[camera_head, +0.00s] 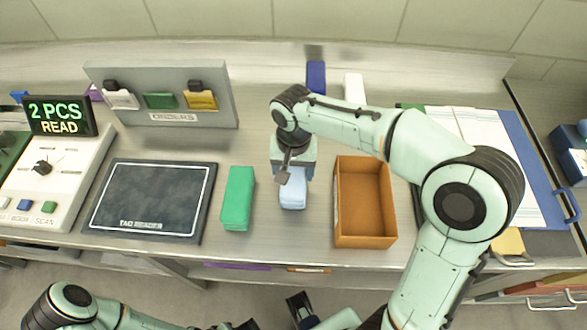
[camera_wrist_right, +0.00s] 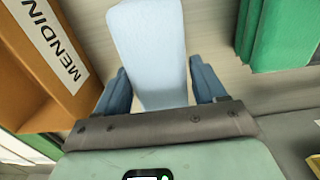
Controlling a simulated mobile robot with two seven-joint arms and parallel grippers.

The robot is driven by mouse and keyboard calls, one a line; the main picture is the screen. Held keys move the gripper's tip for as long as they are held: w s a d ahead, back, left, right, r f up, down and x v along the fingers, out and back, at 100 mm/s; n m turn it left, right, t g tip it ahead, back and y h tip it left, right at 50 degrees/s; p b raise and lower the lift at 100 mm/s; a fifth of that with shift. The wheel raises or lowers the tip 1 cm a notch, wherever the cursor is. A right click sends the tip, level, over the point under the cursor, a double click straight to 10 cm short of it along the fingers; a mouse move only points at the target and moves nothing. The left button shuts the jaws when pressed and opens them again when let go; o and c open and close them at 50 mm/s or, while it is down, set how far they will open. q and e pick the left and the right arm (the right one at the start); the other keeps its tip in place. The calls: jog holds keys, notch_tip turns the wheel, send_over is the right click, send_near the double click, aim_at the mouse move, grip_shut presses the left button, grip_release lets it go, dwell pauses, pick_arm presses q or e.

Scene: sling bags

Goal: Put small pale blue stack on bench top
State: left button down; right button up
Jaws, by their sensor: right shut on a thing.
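The small pale blue stack (camera_head: 293,195) is at the front of the steel bench top (camera_head: 320,235), between a green stack and an orange box. It also shows in the right wrist view (camera_wrist_right: 148,45), standing out between the two blue fingers. My right gripper (camera_head: 291,178) points down over it and is shut on it (camera_wrist_right: 160,88). Whether the stack touches the bench or hangs just above it, I cannot tell. Parts of my left arm show low in the head view, but its fingers are not clear.
The green stack (camera_head: 238,198) stands close on the left. The open orange box (camera_head: 365,240) is close on the right; its side reads "MENDIN" in the wrist view. A dark tag reader (camera_head: 150,200) lies farther left. A blue and a white block stand behind.

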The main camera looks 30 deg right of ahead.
aim_at(294, 170)
jog(key=o, duration=1.2)
jog(key=shift+f, duration=0.15)
jog(key=shift+c, duration=0.2)
notch_tip(294, 170, up, 12)
jog(key=p, duration=0.2)
jog(key=shift+r, duration=0.25)
jog(key=shift+f, duration=0.1)
